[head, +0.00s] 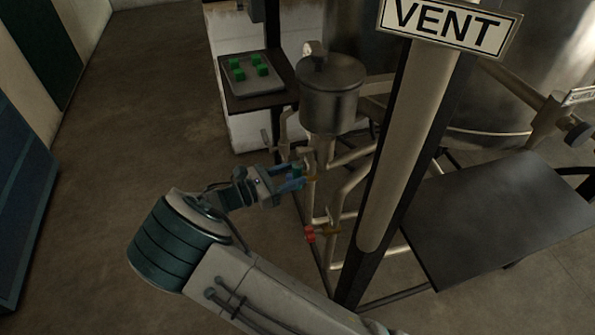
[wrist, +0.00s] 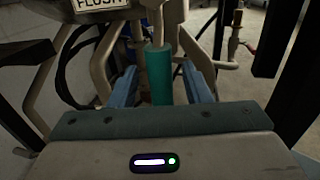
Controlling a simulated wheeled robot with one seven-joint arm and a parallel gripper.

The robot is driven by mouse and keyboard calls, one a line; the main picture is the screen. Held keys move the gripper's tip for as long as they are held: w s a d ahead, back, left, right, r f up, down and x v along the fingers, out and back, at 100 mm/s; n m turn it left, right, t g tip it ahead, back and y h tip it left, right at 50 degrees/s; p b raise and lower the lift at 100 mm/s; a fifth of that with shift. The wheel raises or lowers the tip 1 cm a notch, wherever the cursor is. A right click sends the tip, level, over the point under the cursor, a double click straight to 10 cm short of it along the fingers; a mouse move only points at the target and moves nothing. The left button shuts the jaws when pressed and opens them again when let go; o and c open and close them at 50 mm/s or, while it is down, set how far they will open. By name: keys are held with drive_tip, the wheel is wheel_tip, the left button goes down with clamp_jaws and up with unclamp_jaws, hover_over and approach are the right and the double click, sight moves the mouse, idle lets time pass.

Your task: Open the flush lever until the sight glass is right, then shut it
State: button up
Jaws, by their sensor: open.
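My gripper (head: 292,184) is at the pipework below a metal pot, with its blue fingers open. In the wrist view my gripper (wrist: 158,80) has one finger on each side of a teal lever handle (wrist: 160,75). The handle stands upright between them, with a visible gap on the right; whether the left finger touches it I cannot tell. A FLUSH sign (wrist: 100,3) is cut off at the top left of that view. In the head view the teal handle (head: 297,169) is partly hidden by the fingers. I cannot make out the sight glass in either view.
A red-handled valve (head: 310,233) sits lower on the pipes. The pot (head: 332,92) is above. A post with a VENT sign (head: 447,25) and a dark table (head: 490,215) stand right. A tray (head: 255,84) with several green blocks is behind. Floor at left is clear.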

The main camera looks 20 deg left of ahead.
drive_tip(key=shift+x, duration=1)
drive_tip(key=shift+c, duration=0.3)
clamp_jaws()
drive_tip(key=shift+r, duration=0.1)
